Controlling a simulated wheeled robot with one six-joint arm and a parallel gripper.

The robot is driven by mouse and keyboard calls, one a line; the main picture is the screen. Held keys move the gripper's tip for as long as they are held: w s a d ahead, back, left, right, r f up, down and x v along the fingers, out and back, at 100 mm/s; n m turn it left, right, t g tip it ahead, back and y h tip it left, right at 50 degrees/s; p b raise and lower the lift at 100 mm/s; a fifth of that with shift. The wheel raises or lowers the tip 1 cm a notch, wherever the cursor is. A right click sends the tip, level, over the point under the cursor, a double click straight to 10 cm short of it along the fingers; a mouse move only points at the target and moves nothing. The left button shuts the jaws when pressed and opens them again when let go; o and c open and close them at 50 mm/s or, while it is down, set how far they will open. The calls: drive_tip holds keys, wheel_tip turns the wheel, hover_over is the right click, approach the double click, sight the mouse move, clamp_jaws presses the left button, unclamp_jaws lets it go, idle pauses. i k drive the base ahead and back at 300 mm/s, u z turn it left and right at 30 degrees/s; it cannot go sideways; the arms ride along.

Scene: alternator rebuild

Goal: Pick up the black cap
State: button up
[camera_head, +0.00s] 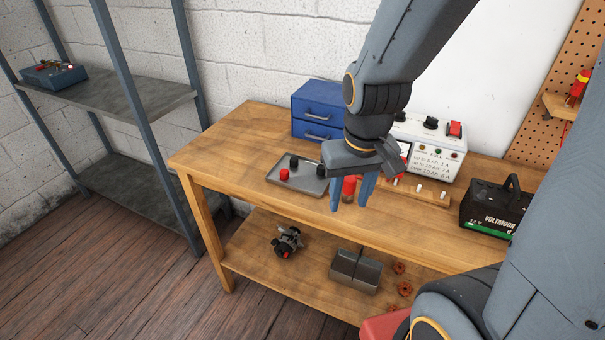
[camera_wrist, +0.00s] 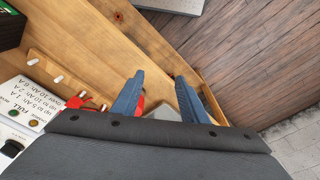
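Two small black caps stand on the grey tray (camera_head: 275,178) in the head view, one at the back (camera_head: 294,162) and one at the right (camera_head: 321,171). I cannot tell which is meant. A red cap (camera_head: 284,174) stands beside them at the front left. My gripper (camera_head: 351,205) hangs over the bench to the right of the tray, its blue fingers pointing down. In the wrist view my gripper (camera_wrist: 158,92) shows its fingers spread apart with nothing held between them. No black cap can be made out in the wrist view.
A red cylinder (camera_head: 349,187) shows behind my fingers. A blue drawer box (camera_head: 318,112), a white charger box (camera_head: 430,145), a strip with white pegs (camera_head: 425,190) and a black battery (camera_head: 490,208) stand on the bench (camera_head: 215,150). The bench's left end is clear.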

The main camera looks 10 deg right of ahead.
sight(320, 171)
drive_tip(key=k, duration=1.25)
drive_tip(key=u, duration=0.75)
drive_tip(key=i, duration=1.6)
drive_tip(key=z, duration=0.85)
